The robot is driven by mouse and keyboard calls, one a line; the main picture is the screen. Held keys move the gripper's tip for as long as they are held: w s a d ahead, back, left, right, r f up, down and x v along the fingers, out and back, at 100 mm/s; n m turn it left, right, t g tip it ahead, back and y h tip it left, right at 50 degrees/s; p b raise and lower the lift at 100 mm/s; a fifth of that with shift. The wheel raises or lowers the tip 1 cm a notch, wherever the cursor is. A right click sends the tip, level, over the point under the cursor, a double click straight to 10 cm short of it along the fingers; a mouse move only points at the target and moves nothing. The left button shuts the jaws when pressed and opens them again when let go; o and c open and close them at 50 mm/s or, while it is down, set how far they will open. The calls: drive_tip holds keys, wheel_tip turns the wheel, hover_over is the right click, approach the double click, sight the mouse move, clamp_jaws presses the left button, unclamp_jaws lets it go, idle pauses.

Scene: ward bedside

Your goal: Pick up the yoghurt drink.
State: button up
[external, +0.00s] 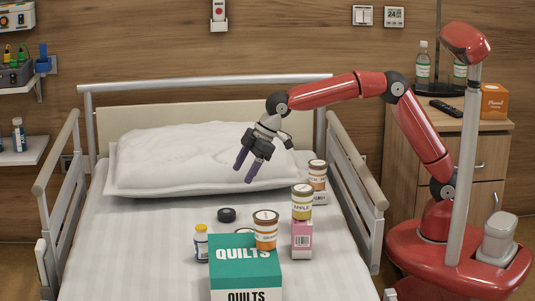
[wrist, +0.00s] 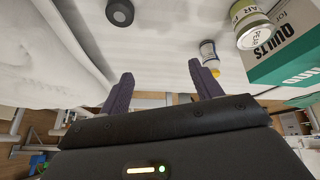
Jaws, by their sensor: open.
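A small white bottle with a yellow cap and blue label (external: 201,245) looks like the yoghurt drink, though I cannot read its label. It stands on the bed at the left of the quilts box. In the wrist view the bottle (wrist: 208,52) shows at upper right, beyond the right fingertip. My gripper (external: 244,173) hangs above the bed in front of the pillow, fingers pointing down. In the wrist view my gripper (wrist: 161,72) is open, with nothing between its fingers.
The green-and-white quilts box (external: 245,266) carries an orange-labelled jar (external: 265,232). A pink carton (external: 302,240) carries an apple jar (external: 302,205). A pale-green can (wrist: 258,30) stands by the box. A dark disc (external: 226,214) lies on the sheet. Bed rails (external: 352,158) flank the bed.

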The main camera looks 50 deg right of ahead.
sight(204, 241)
drive_tip(key=a+f+n, duration=0.1)
drive_tip(key=a+f, duration=0.4)
drive_tip(key=a, duration=0.2)
drive_tip(key=s+a+f+g+y+p, duration=0.1)
drive_tip(key=a+f, duration=0.3)
drive_tip(key=a, duration=0.2)
drive_tip(key=s+a+f+n+g, duration=0.1)
drive_tip(key=a+f, duration=0.4)
drive_tip(key=a, duration=0.2)
drive_tip(key=shift+s+a+f+n+y+p, duration=0.15)
drive_tip(key=shift+a+f+n+y+p, duration=0.15)
drive_tip(key=shift+f+y+p, duration=0.1)
drive_tip(key=c, duration=1.1)
